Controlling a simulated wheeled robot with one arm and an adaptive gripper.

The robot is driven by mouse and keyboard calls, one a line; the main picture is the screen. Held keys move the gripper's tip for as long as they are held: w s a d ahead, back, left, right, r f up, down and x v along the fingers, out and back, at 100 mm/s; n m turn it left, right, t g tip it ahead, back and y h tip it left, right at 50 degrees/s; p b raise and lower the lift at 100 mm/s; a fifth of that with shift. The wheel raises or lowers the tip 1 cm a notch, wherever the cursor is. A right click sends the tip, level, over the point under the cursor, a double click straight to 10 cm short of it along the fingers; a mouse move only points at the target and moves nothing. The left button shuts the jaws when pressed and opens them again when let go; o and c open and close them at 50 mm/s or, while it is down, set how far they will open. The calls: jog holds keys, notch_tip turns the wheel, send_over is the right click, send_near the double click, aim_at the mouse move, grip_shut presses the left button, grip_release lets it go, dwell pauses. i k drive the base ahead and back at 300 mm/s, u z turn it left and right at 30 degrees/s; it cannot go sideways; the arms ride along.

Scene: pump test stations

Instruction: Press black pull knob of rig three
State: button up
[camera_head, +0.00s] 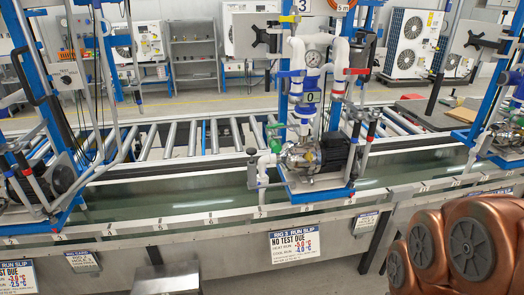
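Rig three (322,150) stands at centre right on the conveyor, under a sign with the number 3 (304,5). It has a blue frame, white pipes, a round gauge (313,58), and a pump with a black motor (335,152). A blue lever (290,73) and a red lever (357,71) sit on its pipes. Two dark, red-marked upright parts (373,130) stand at its right side. I cannot tell which small dark part is the black pull knob. My gripper is not in view; copper-coloured arm parts of mine fill the lower right corner.
A slip reading RIG 3, NO TEST DUE (294,244) hangs on the front rail below the rig. Similar rigs stand at left (45,150) and right (505,130). A metal stool or box (166,279) stands at the bottom. Rollers and a shelf (194,60) lie behind.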

aim_at(251, 152)
jog(key=k, duration=1.2)
jog(key=u, duration=0.95)
jog(key=i, duration=1)
jog(key=u, duration=0.5)
jog(key=i, duration=0.8)
jog(key=z, duration=1)
jog(key=i, duration=0.55)
jog(key=z, duration=0.55)
